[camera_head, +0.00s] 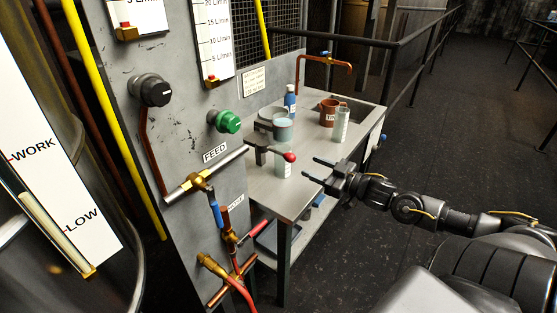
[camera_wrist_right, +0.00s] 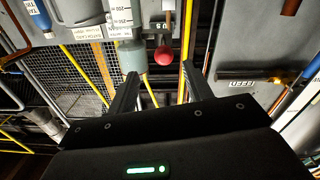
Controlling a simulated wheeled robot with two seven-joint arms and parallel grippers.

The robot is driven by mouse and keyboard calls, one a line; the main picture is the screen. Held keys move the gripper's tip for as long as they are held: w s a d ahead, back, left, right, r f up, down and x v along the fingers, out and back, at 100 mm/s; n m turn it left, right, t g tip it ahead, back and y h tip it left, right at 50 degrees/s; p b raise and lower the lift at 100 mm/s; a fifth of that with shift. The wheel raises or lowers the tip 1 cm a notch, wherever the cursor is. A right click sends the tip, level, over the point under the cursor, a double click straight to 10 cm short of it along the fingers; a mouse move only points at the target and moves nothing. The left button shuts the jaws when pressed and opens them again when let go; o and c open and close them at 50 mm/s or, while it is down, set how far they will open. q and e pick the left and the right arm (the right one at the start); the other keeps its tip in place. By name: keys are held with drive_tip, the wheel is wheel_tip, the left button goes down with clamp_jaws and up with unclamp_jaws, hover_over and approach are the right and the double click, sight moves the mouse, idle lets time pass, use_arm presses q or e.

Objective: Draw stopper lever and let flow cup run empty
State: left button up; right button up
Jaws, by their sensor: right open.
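The flow cup (camera_head: 282,129) is a grey-green cup on a stand on the steel bench. The stopper lever's red ball knob (camera_head: 290,157) sticks out below it, toward my right gripper (camera_head: 311,169). A clear vessel (camera_head: 283,168) stands beneath the cup, partly hidden by the lever. My right gripper is open and empty, its fingers a short way right of the knob. In the right wrist view the red knob (camera_wrist_right: 164,55) shows just beyond and between the open fingertips, apart from them. My left gripper is not in view.
A blue bottle (camera_head: 290,102), a brown mug (camera_head: 329,112) and a clear cylinder (camera_head: 342,125) stand behind on the bench (camera_head: 310,192). The grey panel (camera_head: 185,110) with valves and pipes is on the left. A dark railing (camera_head: 410,40) runs behind.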

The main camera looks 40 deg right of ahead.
sight(284, 155)
drive_tip(key=x, duration=1.1)
drive_tip(key=shift+a+r, duration=0.2)
drive_tip(key=shift+a, duration=0.15)
clamp_jaws()
